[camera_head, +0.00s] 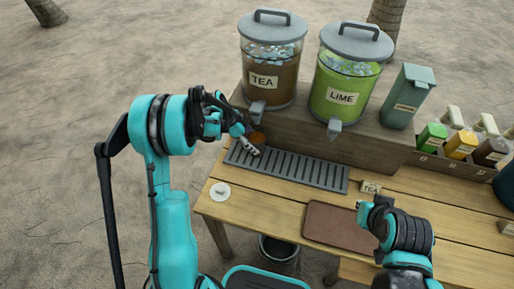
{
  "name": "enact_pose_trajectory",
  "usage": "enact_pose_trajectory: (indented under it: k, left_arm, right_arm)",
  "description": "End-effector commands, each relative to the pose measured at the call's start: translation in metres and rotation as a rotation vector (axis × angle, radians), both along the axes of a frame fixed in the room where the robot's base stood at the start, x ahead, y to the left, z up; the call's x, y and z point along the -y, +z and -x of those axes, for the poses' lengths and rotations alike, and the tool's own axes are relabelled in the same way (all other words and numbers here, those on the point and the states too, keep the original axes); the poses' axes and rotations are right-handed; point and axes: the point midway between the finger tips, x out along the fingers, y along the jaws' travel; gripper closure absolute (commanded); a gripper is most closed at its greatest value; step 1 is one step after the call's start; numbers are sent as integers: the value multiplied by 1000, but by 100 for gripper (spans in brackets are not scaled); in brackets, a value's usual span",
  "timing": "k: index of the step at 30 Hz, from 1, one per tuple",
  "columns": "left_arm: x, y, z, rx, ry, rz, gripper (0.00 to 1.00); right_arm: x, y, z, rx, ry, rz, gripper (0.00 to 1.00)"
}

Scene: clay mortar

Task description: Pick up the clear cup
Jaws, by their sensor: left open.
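My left gripper (246,142) is open at the left end of the grey slatted drip tray (300,171), below the tap of the tea dispenser (270,72). A small orange-brown thing (257,138) shows right beside its fingers. It may be tea in the clear cup, but the cup's walls cannot be made out and the gripper partly covers the spot. I cannot tell whether the fingers touch it. My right gripper (366,211) is over the front of the table near the brown mat; its jaw opening cannot be made out.
The lime dispenser (346,85) and a green-grey box (408,97) stand on the raised shelf. Several bottles stand in a crate (440,168) at the right.

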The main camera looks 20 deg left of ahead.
Motion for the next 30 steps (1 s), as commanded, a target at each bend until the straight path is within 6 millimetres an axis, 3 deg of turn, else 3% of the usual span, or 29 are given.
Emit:
enact_pose_trajectory:
  k: [1, 6, 13, 20, 30]
  left_arm:
    - [2, -12, -1, 0, -1, 0, 39]
    - [13, -33, -5, 0, -2, 0, 39]
    - [14, -33, -5, 0, 0, 0, 39]
    - [14, -33, -5, 0, 0, 0, 95]
    - [14, -26, -6, 0, 0, 0, 95]
  right_arm:
    - [0, -9, 0, 0, 0, 0, 100]
    - [0, -18, 0, 0, 0, 0, 100]
    - [0, -17, 0, 0, 0, 0, 100]
    - [0, -17, 0, 0, 0, 0, 100]
    - [0, -13, 0, 0, 0, 0, 100]
